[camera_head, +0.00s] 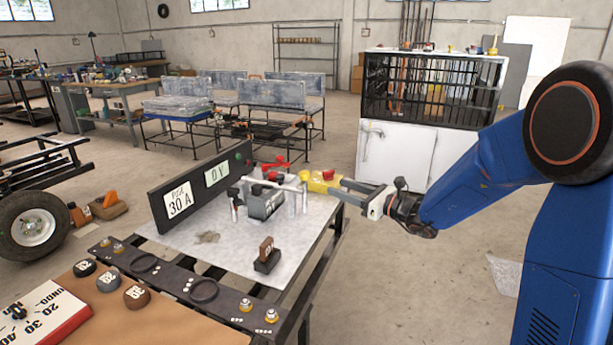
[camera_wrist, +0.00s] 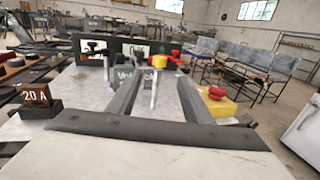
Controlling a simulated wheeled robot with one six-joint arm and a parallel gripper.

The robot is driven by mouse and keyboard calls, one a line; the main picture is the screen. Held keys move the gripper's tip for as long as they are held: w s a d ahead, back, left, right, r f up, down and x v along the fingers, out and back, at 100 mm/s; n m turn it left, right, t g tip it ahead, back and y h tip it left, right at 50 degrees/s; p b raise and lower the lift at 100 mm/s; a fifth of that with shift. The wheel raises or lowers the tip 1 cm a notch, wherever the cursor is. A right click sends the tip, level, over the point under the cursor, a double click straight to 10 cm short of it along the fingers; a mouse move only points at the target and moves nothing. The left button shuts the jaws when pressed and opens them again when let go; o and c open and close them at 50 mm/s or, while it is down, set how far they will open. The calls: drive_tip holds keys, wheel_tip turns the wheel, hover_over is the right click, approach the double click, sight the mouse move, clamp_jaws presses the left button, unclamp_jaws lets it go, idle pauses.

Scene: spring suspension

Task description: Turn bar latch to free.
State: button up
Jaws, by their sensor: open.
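My gripper (camera_head: 338,188) reaches in from the right over the grey metal table top (camera_head: 215,250). Its two fingers stand apart in the wrist view (camera_wrist: 158,85), and nothing is clearly held between them. A grey block with a dark top (camera_head: 264,203) stands on the table left of the fingertips. A yellow block (camera_head: 318,181) lies close to the fingertips; in the wrist view a yellow block with a red knob (camera_wrist: 216,102) is right of the right finger. Red clamp-like parts (camera_head: 276,164) stand behind the grey block. I cannot tell which part is the bar latch.
A black panel (camera_head: 200,185) with "30 A" and "0 V" labels stands along the table's left edge. A small brown-topped block (camera_head: 267,255) sits near the front. A dark rail with rings (camera_head: 185,285) crosses the front. Open floor lies right of the table.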

sight(305, 175)
drive_tip(key=x, duration=1.5)
drive_tip(key=shift+f, duration=0.1)
drive_tip(key=c, duration=1.1)
